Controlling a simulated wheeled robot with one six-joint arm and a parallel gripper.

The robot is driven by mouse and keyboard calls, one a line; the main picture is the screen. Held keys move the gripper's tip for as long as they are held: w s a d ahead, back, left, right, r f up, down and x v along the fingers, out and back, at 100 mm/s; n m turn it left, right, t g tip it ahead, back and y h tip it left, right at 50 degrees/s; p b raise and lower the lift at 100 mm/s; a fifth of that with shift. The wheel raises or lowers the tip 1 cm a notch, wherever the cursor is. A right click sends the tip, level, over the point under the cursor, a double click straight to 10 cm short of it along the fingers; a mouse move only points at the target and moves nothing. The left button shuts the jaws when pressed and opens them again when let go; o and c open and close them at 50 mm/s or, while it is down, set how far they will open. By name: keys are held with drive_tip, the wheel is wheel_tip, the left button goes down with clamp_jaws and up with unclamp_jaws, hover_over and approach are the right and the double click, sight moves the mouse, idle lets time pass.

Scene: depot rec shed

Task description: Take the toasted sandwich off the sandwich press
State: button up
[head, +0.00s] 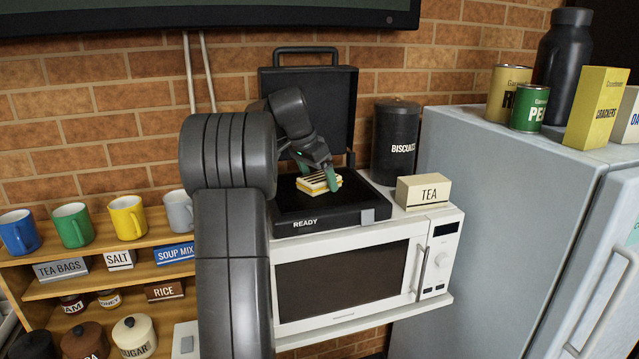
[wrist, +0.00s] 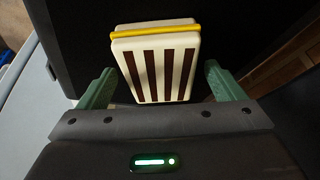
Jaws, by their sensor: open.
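The toasted sandwich (head: 318,182), pale with dark grill stripes and a yellow edge, lies on the black lower plate of the sandwich press (head: 333,214). The press lid stands open behind it, and the front reads READY. My gripper (head: 317,178) reaches down over the plate with its green fingers at the sandwich. In the wrist view, the sandwich (wrist: 158,62) lies ahead between the two open fingers of my gripper (wrist: 157,88), with a gap at each side near the fingertips. Part of the press is hidden behind my arm in the head view.
The press sits on a white microwave (head: 437,262). A TEA box (head: 423,191) stands close at its right, with a black BISCUITS canister (head: 396,142) behind. Left is a wooden shelf (head: 100,243) with mugs; right is a fridge (head: 480,190) with tins on top.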

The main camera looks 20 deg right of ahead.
drive_tip(key=shift+f, duration=0.2)
idle(0.3)
drive_tip(key=c, duration=0.8)
